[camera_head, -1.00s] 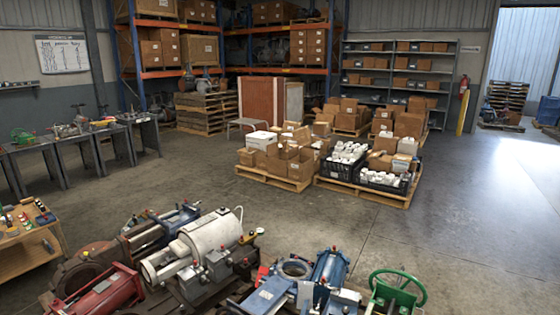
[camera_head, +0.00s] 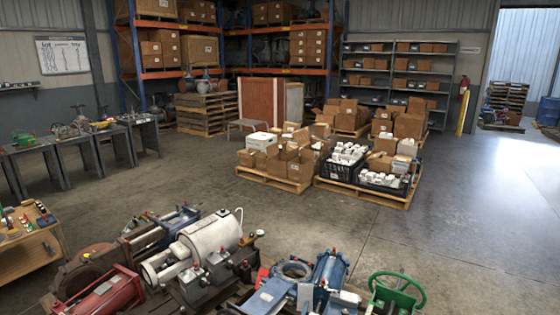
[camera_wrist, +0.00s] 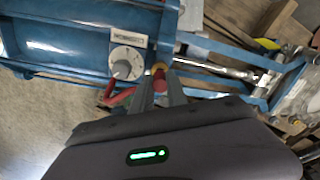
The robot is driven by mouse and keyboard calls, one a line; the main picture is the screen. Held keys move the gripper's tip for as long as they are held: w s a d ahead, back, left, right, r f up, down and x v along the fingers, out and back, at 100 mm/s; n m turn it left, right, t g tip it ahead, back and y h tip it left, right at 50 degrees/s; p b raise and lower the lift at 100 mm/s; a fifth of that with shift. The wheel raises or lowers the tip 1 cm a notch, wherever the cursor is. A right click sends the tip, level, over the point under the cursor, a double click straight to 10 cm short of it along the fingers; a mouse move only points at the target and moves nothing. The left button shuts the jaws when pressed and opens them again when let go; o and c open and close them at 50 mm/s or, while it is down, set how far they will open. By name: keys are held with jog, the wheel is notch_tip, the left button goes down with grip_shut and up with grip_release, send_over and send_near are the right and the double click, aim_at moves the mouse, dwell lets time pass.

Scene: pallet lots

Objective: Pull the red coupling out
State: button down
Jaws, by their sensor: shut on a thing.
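In the wrist view my gripper (camera_wrist: 161,88) is at the blue cylinder-like actuator (camera_wrist: 75,42), its two narrow fingers close together. They are shut on a small red coupling (camera_wrist: 160,84), mostly hidden between the fingertips. A brass-coloured round end (camera_wrist: 158,68) shows just beyond the tips; I cannot tell whether the coupling is still seated there. A red curved piece (camera_wrist: 117,95) lies just left of the fingers. A white plate with a round dial (camera_wrist: 127,60) is close by on the upper left. My gripper does not show in the head view.
In the wrist view a metal rod (camera_wrist: 215,70) and blue frame run to the right, with wooden boards (camera_wrist: 275,17) beyond. In the head view a white cylinder (camera_head: 212,232), a green handwheel (camera_head: 398,290) and other machines crowd the foreground. Open floor (camera_head: 400,240) lies behind them.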

jog(key=shift+a+r+p, duration=0.15)
jog(key=shift+r+p, duration=1.25)
jog(key=shift+r, duration=0.55)
